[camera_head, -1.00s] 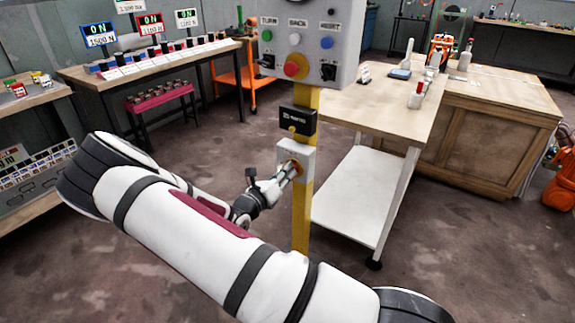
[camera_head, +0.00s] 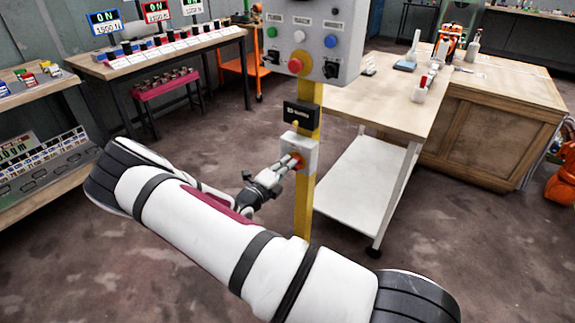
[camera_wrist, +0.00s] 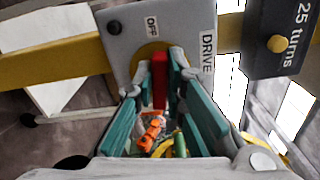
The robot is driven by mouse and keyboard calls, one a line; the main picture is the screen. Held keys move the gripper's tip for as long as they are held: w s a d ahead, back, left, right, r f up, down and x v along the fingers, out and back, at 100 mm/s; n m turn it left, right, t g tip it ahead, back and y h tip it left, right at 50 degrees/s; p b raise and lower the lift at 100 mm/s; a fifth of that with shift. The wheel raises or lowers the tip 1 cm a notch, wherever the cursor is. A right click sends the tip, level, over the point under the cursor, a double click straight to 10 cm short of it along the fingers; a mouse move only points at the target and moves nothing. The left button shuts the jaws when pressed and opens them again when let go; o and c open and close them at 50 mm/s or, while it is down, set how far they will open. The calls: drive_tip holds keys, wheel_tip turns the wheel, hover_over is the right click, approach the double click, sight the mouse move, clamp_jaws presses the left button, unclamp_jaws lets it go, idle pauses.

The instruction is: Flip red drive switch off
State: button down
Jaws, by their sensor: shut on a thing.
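A grey switch box (camera_head: 302,148) is mounted on the yellow post. In the wrist view the box (camera_wrist: 190,30) fills the upper middle and carries OFF and DRIVE labels. The red drive switch (camera_wrist: 160,82) is a narrow lever standing out from a round yellowish base. My gripper (camera_wrist: 161,68) has its teal-lined fingers on both sides of the lever and is shut on it. In the head view my gripper (camera_head: 290,163) reaches the front of the box, and a bit of red (camera_head: 297,160) shows at the fingertips. The lever's exact tilt is hard to tell.
A black counter box (camera_wrist: 285,38) reading "25 turns" sits just above the switch box on the yellow post (camera_head: 303,205). A control panel (camera_head: 308,38) with buttons hangs above. A wooden workbench (camera_head: 385,105) with a white lower shelf stands close behind on the right.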

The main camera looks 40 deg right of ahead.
drive_tip(key=shift+f+n, duration=0.2)
drive_tip(key=shift+n, duration=0.7)
drive_tip(key=c, duration=1.6)
unclamp_jaws()
drive_tip(key=shift+c, duration=0.2)
drive_tip(key=shift+a, duration=0.1)
drive_tip(key=v, duration=1.2)
drive_tip(key=shift+r, duration=0.1)
